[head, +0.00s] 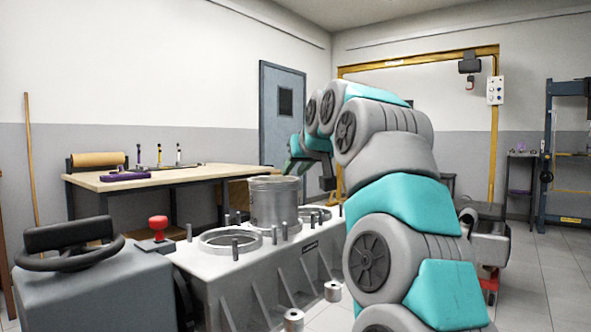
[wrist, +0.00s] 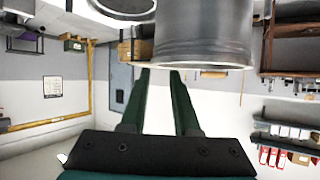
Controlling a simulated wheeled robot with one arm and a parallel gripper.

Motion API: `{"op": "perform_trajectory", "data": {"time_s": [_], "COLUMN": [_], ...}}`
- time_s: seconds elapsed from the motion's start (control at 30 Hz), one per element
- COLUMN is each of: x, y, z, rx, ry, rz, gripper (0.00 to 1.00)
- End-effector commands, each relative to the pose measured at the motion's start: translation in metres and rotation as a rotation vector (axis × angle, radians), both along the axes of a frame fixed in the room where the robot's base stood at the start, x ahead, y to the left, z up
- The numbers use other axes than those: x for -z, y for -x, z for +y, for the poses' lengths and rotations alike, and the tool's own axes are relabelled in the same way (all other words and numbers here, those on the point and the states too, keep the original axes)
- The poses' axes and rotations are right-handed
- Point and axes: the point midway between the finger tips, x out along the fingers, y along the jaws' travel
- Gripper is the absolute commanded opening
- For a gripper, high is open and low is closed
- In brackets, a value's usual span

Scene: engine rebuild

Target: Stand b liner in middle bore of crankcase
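The b liner, a grey metal cylinder (head: 274,205), stands upright at the middle bore of the crankcase (head: 215,265), between two open bores. How deep its base sits is hard to see behind the studs. In the wrist view, which is upside down, the liner (wrist: 203,38) fills the top middle with its rim toward my fingers. My gripper (head: 293,165) is just above and behind the liner's rim in the head view. Its green fingers (wrist: 160,72) are apart with nothing between them. Their tips are close to the rim; I cannot tell if they touch.
Upright studs rise around the bores, including the front-left bore (head: 230,241) and the far-right bore (head: 314,214). A console with a steering wheel (head: 68,236) and red knob (head: 158,224) is at left. A workbench (head: 175,177) stands behind. A yellow gantry (head: 495,140) is at right.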

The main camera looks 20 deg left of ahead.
Motion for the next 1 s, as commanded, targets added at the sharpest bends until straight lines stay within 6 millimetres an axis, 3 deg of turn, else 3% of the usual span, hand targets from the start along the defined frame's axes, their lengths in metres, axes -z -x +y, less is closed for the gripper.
{"op": "perform_trajectory", "data": {"time_s": [0.6,0.93,1.0], "x": [-0.018,-0.018,-0.018], "y": [0.0,0.0,0.0], "z": [0.0,0.0,0.0], "rx": [0.0,0.0,0.0], "ry": [0.0,0.0,0.0], "rz": [0.0,0.0,0.0], "gripper": [0.3,0.3,0.38]}}
